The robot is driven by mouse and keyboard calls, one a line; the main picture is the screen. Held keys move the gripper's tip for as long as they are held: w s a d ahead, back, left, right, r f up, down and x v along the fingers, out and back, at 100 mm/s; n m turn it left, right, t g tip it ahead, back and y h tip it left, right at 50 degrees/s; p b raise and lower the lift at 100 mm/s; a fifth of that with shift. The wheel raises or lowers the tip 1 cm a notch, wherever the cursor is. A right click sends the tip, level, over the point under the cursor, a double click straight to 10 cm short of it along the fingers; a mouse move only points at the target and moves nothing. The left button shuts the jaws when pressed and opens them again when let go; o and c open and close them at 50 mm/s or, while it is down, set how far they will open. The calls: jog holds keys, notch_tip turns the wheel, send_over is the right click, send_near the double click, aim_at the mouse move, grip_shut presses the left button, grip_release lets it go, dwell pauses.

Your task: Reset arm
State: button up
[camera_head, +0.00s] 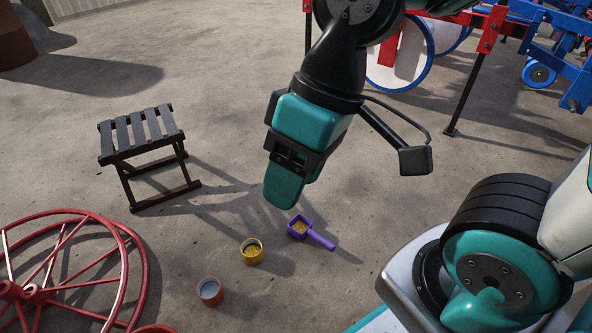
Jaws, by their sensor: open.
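My gripper (293,190) hangs in the middle of the view, pointing down, with teal fingers. Its jaws are open, and I see nothing held in them. A purple scoop (320,239) lies on the concrete floor just below and right of the fingers in the picture. Its square bowl holds yellowish grains. A yellow cup (252,258) with similar yellowish contents stands left of the scoop. An orange-red pot (210,297) with a greyish inside stands further to the lower left. All three are apart from the gripper.
A dark slatted stool (135,165) stands on the left. A red spoked wheel (112,290) fills the lower left. Red and blue farm machinery (488,45) stands at the upper right. A brown barrel-like object (14,38) is at the upper left. The floor between stool and machinery is mostly clear.

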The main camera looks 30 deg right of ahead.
notch_tip(320, 180, up, 45)
jog(key=p, duration=4.5)
jog(key=shift+s+r+n, duration=0.2)
jog(key=shift+s+n, duration=0.1)
jog(key=shift+s, duration=0.05)
